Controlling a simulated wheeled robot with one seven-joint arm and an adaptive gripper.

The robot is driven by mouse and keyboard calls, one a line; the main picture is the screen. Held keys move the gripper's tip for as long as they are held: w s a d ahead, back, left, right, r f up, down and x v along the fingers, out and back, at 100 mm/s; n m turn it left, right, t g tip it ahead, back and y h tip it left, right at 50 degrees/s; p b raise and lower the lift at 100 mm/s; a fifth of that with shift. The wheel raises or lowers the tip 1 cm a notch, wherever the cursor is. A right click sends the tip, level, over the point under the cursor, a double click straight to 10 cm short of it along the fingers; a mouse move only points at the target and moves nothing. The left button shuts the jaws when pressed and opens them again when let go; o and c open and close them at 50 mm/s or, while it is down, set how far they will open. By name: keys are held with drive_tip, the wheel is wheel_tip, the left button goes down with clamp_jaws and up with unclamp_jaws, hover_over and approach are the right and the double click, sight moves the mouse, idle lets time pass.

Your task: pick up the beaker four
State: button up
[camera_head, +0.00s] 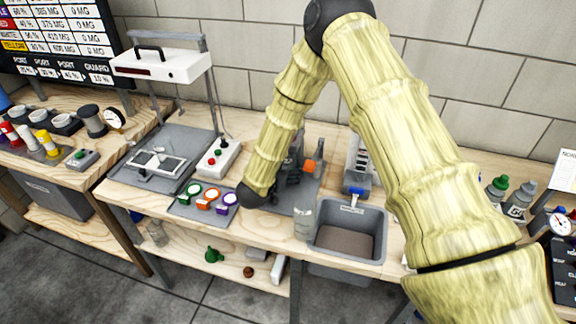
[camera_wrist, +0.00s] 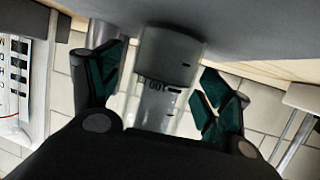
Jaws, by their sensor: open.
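The teal-and-black fingers are open, one on each side, with gaps visible beside the glass. I see no number naming it as beaker four. In the head view, my gripper (camera_head: 286,184) is low over the workbench, partly hidden behind my arm, and the vessel between its fingers cannot be made out. A separate clear beaker (camera_head: 304,220) stands at the bench's front, left of the sink.
A grey sink bin (camera_head: 378,222) is set into the workbench (camera_head: 262,229). A white device with buttons (camera_head: 219,157) stands further left.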

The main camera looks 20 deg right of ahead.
drive_tip(key=c, duration=1.2)
drive_tip(key=shift+r, duration=0.15)
